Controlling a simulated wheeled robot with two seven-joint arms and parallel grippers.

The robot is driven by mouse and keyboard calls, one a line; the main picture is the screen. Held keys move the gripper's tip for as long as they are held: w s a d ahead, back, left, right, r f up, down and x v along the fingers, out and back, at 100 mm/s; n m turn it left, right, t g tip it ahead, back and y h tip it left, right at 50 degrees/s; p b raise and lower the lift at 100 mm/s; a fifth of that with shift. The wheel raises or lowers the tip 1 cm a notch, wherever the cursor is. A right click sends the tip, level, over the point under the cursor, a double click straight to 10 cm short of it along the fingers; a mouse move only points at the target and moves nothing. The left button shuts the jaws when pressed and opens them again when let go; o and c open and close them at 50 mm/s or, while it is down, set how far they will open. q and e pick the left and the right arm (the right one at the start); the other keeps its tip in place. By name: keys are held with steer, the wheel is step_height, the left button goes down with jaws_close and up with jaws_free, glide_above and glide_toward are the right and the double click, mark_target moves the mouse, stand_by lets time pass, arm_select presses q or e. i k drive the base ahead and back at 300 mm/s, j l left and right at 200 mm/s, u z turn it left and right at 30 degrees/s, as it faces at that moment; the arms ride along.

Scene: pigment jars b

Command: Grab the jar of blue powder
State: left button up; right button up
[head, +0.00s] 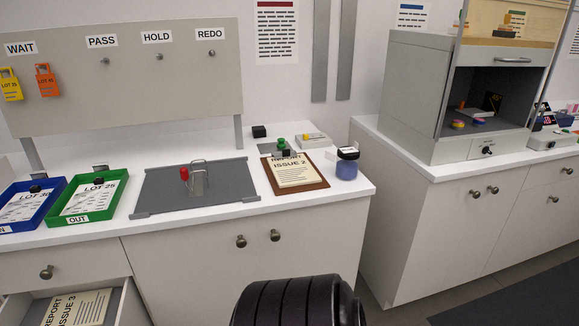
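The jar of blue powder (347,167) stands upright at the right end of the white counter (230,209). It has clear walls, blue contents and a dark lid with a white label on top. It stands just right of the clipboard (319,184) marked "Report Issue 2". Neither of my grippers shows in the head view.
A green tray (113,200) and a blue tray (43,219) sit at the counter's left. A grey board with a red-knobbed clamp (184,174) lies mid-counter. A drawer (125,301) is open below left. A grey cabinet (411,93) stands on a separate counter across a gap.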

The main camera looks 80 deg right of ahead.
mark_target(346, 165)
steer(key=z, duration=3.05)
steer(key=u, duration=0.5)
steer(key=i+l, duration=0.05)
